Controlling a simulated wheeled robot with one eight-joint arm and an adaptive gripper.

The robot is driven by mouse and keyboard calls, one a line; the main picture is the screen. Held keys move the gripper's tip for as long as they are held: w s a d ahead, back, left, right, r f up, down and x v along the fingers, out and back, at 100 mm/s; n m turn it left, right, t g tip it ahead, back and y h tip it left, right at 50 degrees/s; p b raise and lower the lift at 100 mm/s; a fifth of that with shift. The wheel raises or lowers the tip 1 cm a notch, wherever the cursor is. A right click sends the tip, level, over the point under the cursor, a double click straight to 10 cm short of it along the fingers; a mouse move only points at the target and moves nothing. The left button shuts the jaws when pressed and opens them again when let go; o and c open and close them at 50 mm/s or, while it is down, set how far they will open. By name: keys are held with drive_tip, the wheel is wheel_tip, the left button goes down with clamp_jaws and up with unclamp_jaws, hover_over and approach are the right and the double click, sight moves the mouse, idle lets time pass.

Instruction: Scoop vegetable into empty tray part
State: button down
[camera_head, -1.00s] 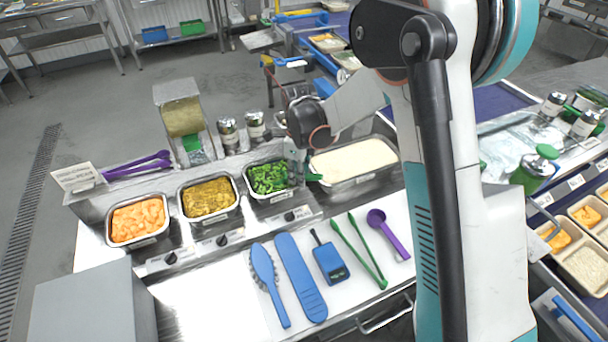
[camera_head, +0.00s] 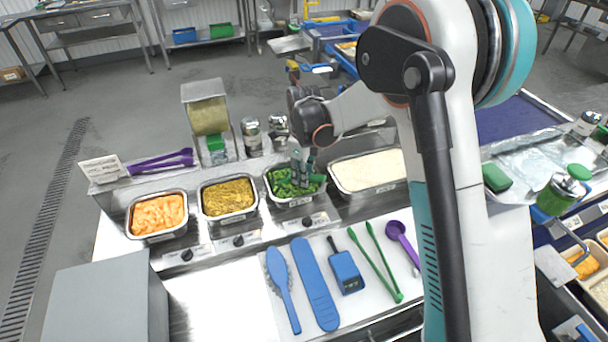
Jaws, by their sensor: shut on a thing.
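The green vegetable (camera_head: 284,189) lies in a steel pan (camera_head: 272,199) in the counter row. My gripper (camera_head: 303,172) is over this pan, pointing down and low at the vegetable. It is shut on a green utensil (camera_head: 318,178), whose end sticks out to the right. The utensil's lower part is hidden by the gripper and vegetable, so I cannot tell whether it holds any. At the right edge, portion trays (camera_head: 592,271) are partly cut off; one part holds orange food. No empty part shows clearly.
Pans of orange food (camera_head: 159,215) and yellow food (camera_head: 228,197) stand to the left, a rice pan (camera_head: 367,173) to the right. Blue tools (camera_head: 315,285), green tongs (camera_head: 377,265) and a purple scoop (camera_head: 401,240) lie in front. Shakers (camera_head: 251,136) stand behind.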

drive_tip(key=shift+r+y+p, duration=0.3)
drive_tip(key=shift+r+p, duration=0.4)
drive_tip(key=shift+r, duration=0.9)
drive_tip(key=shift+r+p, duration=1.55)
drive_tip(key=shift+r, duration=1.25)
drive_tip(key=shift+f, duration=0.1)
